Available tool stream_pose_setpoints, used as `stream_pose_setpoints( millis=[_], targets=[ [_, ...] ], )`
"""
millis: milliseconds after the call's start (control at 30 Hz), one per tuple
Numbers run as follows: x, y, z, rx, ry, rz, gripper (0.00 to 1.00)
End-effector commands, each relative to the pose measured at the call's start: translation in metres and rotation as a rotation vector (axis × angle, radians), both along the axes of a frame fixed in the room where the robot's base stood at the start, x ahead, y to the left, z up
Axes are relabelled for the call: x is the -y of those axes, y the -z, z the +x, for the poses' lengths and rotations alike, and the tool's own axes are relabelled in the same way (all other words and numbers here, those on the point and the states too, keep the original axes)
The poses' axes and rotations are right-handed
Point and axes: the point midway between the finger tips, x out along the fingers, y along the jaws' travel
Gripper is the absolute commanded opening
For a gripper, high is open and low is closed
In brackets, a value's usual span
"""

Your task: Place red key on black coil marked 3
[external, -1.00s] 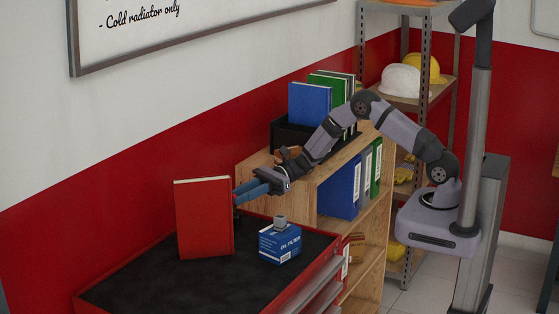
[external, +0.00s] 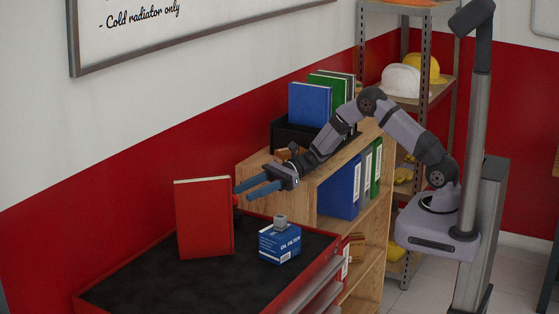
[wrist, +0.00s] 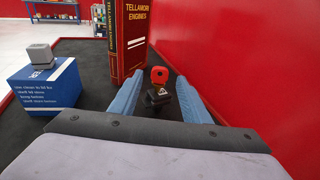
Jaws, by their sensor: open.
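The red key (wrist: 160,75) has a rounded red head and stands at the top of a small black coil (wrist: 158,96). The coil has a pale mark too small to read surely. In the external view the red key (external: 237,200) shows as a small red spot beside the red book, with the dark coil below it. My gripper (external: 244,191) is open and empty above and to the right of the key. In the wrist view the blue fingers of my gripper (wrist: 157,82) lie apart on either side of the key, clear of it.
An upright red book (external: 204,220) stands close to the coil. A blue oil filter box (external: 280,244) with a grey block (external: 280,220) on top stands to its right. The black cart top (external: 170,277) is clear in front. A red wall is close behind.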

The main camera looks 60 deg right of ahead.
Motion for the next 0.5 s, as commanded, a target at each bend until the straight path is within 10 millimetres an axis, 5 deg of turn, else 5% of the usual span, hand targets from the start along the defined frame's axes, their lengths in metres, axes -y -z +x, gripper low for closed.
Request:
stream_pose_setpoints(
  millis=[233, 500],
  targets=[
    [0.044, -0.005, -0.016, 0.003, 0.005, 0.0, 0.43],
    [0.071, -0.011, -0.029, 0.001, 0.001, 0.0, 0.43]
  ],
)
